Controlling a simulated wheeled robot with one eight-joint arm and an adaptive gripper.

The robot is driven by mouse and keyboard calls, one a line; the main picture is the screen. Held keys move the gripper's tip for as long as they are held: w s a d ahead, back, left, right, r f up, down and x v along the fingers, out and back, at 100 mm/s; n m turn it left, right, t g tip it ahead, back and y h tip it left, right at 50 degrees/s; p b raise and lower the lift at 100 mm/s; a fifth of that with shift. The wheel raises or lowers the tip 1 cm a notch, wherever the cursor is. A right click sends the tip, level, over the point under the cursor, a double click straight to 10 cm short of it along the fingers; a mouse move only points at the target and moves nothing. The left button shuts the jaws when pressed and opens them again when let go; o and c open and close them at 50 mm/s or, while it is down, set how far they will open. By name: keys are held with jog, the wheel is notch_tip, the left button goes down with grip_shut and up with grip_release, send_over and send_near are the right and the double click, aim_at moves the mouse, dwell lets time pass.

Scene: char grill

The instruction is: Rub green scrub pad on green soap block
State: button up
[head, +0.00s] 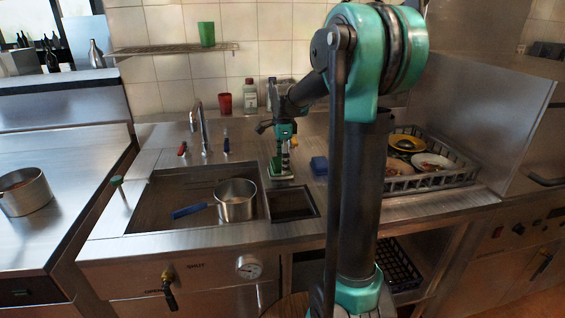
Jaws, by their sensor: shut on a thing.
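My gripper (285,156) points down over the counter strip just right of the sink, behind the small square basin. It is shut on a small green thing (277,165), which seems to be the green scrub pad. Directly under it is a flat green and pale piece (282,176) at counter level. I cannot tell whether this is the green soap block or its dish. The pad and what lies under it look touching or very close, and the gripper partly hides them.
The sink holds a pot (236,203) with a blue handle. A blue block (319,165) lies right of my gripper. A grey rack (440,180) with plates stands farther right. A faucet (201,128), red cup (225,104) and bottle (251,96) stand behind.

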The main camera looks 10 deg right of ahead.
dwell(0.3)
jog(key=shift+r, duration=3.5)
